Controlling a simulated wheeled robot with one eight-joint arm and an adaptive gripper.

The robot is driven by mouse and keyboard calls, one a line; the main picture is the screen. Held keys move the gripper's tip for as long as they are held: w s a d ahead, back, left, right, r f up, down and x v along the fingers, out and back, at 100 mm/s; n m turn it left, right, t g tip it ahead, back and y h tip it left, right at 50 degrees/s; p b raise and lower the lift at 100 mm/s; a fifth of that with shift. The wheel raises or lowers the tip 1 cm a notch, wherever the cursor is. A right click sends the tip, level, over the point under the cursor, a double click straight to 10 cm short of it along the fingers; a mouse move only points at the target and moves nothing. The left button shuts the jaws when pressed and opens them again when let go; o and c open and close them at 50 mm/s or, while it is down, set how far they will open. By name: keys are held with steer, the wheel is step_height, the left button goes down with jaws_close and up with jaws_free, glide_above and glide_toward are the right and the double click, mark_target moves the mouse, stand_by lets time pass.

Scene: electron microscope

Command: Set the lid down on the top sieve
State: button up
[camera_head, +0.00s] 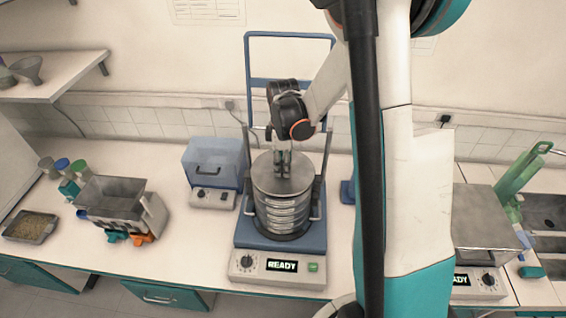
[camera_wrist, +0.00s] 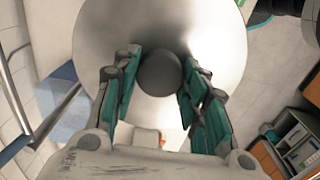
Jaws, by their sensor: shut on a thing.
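The lid (camera_head: 266,176) is a flat round metal disc, seen over the top of the sieve stack (camera_head: 284,212). In the wrist view the lid (camera_wrist: 110,35) fills the upper middle, with a dark round knob (camera_wrist: 158,74) at its centre. My gripper (camera_head: 283,172) points down and is shut on the knob; its teal fingers (camera_wrist: 158,88) stand on either side of it. The stack stands on the blue sieve shaker (camera_head: 245,235), whose display reads READY. I cannot tell whether the lid touches the top sieve or hovers just above it.
Upright shaker rods (camera_head: 325,165) flank the stack closely. A clear-lidded blue box (camera_head: 213,165) stands to the left, and a metal hopper (camera_head: 112,198) further left. My arm hides part of the bench to the right, where another READY machine (camera_head: 480,284) stands.

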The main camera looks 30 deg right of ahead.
steer(key=shift+f+b, duration=0.3)
steer(key=shift+f, duration=0.05)
steer(key=o, duration=1.3)
step_height(320, 180, up, 12)
